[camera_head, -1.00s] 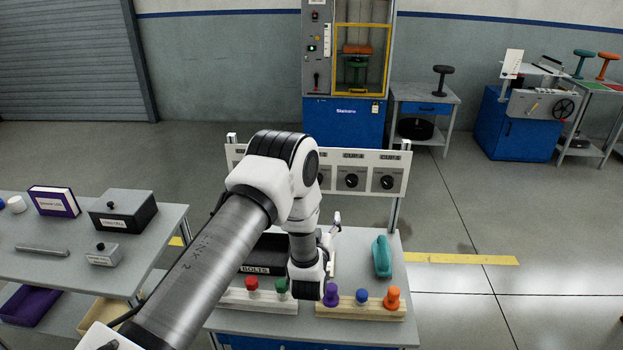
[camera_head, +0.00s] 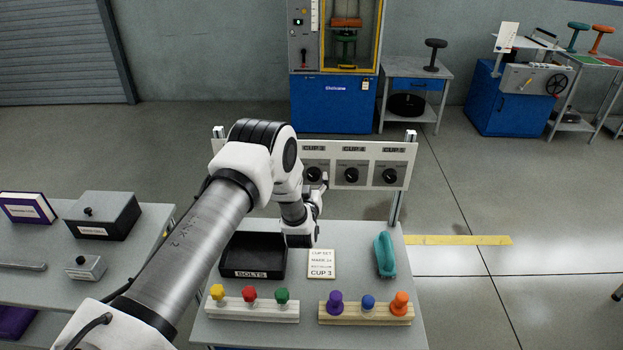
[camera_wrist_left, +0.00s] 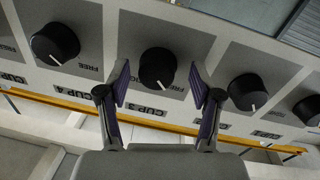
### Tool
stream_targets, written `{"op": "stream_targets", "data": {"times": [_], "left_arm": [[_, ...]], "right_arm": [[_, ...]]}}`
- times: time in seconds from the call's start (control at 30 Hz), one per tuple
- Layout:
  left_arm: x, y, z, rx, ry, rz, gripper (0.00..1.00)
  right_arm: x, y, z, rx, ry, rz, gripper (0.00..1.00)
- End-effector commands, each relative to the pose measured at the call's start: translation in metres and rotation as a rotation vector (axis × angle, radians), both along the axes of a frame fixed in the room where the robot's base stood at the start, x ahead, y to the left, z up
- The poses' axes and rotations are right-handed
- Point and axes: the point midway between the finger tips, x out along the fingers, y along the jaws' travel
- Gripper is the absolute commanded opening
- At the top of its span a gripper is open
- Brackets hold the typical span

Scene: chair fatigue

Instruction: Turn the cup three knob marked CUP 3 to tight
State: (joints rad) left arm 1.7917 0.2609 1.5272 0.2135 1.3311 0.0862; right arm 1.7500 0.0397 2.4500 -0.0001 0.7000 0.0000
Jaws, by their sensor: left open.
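The knob panel (camera_head: 333,151) stands upright behind the table. The black CUP 3 knob (camera_head: 314,174) shows just above my left gripper (camera_head: 318,188) in the head view. In the left wrist view, which sees the panel upside down, the CUP 3 knob (camera_wrist_left: 158,68) lies between the two fingers of my open left gripper (camera_wrist_left: 158,82). Gaps show on both sides, and neither finger visibly grips it. My right gripper is out of view.
The CUP 4 knob (camera_wrist_left: 55,44) and another knob (camera_wrist_left: 247,91) flank the fingers.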

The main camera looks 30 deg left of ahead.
Motion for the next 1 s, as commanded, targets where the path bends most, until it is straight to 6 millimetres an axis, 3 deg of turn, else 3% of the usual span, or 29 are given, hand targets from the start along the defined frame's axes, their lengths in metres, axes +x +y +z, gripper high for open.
{"op": "stream_targets", "data": {"times": [0.17, 0.2, 0.3, 0.37, 0.73, 1.0], "left_arm": [[0.0006, -0.0001, -0.0002, 0.0, 0.0, -0.001, 0.65], [0.0005, -0.0001, -0.0002, 0.0, 0.0, -0.001, 0.58], [0.0004, -0.0002, -0.0002, 0.0, 0.0, -0.001, 0.23], [0.0005, -0.0003, -0.0002, 0.0, 0.0, -0.001, 0.04], [0.0006, -0.0001, -0.0001, 0.02, 0.012, 0.0, 0.05], [0.0008, -0.0001, 0.0, 0.125, 0.077, -0.001, 0.05]], "right_arm": [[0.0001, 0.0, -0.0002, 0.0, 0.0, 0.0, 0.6], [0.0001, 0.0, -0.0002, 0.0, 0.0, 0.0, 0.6], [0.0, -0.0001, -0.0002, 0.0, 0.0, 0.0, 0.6], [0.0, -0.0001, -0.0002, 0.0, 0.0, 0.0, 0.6], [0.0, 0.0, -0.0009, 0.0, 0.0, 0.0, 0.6], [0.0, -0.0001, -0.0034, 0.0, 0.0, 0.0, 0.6]]}}
